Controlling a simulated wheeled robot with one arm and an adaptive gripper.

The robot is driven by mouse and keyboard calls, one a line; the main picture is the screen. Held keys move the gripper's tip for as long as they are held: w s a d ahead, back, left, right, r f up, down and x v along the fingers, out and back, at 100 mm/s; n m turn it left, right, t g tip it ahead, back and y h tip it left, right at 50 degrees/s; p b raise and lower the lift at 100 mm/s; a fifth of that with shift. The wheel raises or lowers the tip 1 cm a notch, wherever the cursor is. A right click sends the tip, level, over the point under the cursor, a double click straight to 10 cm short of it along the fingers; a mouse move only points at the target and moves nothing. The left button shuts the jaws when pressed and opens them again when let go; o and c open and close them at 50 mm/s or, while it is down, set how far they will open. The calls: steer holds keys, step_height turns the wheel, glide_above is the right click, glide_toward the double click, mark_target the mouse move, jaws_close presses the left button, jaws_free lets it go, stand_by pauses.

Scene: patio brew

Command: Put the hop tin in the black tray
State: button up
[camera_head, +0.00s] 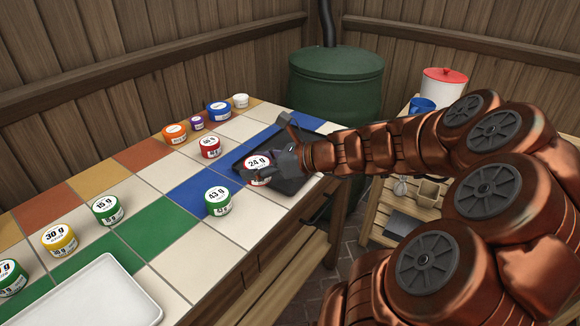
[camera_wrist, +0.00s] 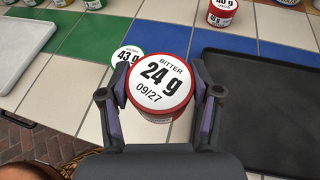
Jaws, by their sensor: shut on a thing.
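My gripper (camera_wrist: 155,92) is shut on a red tin with a white lid (camera_wrist: 158,76), which reads "BITTER 24 g 09/27". The tin also shows in the head view (camera_head: 257,163), near the black tray, with its right side partly covered by my gripper. The black tray (camera_wrist: 266,105) lies on the tiled counter. In the wrist view it is right of my gripper, and my right finger covers part of its near left edge. In the head view the tray (camera_head: 291,187) is partly hidden by my gripper and the tin. Its visible floor looks empty.
A green tin (camera_head: 218,200) marked 43 g stands close by on the tiles, partly behind the held tin in the wrist view. Another red tin (camera_head: 210,147) stands beyond the tray's edge. A white tray (camera_head: 95,292) and several other tins stand along the counter.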

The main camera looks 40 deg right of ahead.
steer(key=shift+s+f+b, duration=0.4)
steer(key=shift+s+f, duration=0.55)
steer(key=shift+s, duration=0.1)
steer(key=w+d, duration=0.2)
steer(key=w, duration=0.2)
steer(key=w+d+f, duration=0.1)
steer(key=w+d, duration=0.2)
steer(key=w, duration=0.2)
steer(key=w+d+b, duration=0.1)
steer(key=w+d, duration=0.1)
steer(key=w, duration=0.2)
steer(key=shift+w+d+f, duration=0.25)
steer(key=shift+w+d, duration=0.05)
steer(key=shift+w, duration=0.05)
steer(key=shift+w+f, duration=0.15)
steer(key=shift+f, duration=0.15)
steer(key=shift+f+b, duration=0.6)
steer(key=shift+f, duration=0.8)
steer(key=shift+f, duration=0.1)
steer(key=o, duration=1.1)
